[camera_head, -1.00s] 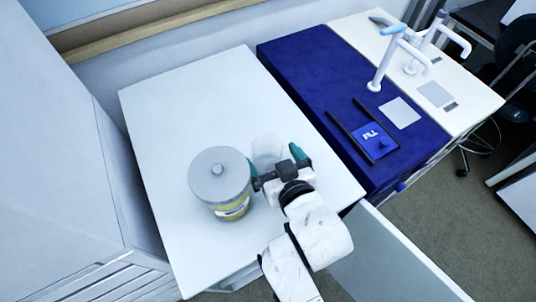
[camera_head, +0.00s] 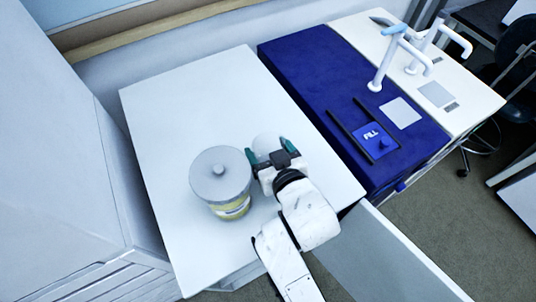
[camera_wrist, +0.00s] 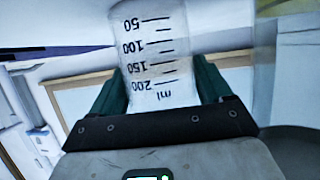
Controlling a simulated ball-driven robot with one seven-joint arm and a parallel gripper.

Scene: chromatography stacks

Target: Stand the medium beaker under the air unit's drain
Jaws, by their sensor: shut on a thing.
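The beaker (camera_wrist: 152,58) is clear with black millilitre marks from 50 to 200; these read upside down in the wrist view. My gripper (camera_head: 269,151) is shut on it, with a green finger at each side. In the head view the beaker (camera_head: 266,142) shows pale and partly hidden behind my gripper, over the white table. I cannot tell whether its base touches the table. I cannot make out a drain, nor which body is the air unit.
A grey-lidded jar with a yellow band (camera_head: 220,178) stands close left of my gripper. The white table (camera_head: 190,105) is clear at the back. A blue bench (camera_head: 300,60) with a FILL panel (camera_head: 375,140) and white taps (camera_head: 385,65) lie to the right.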

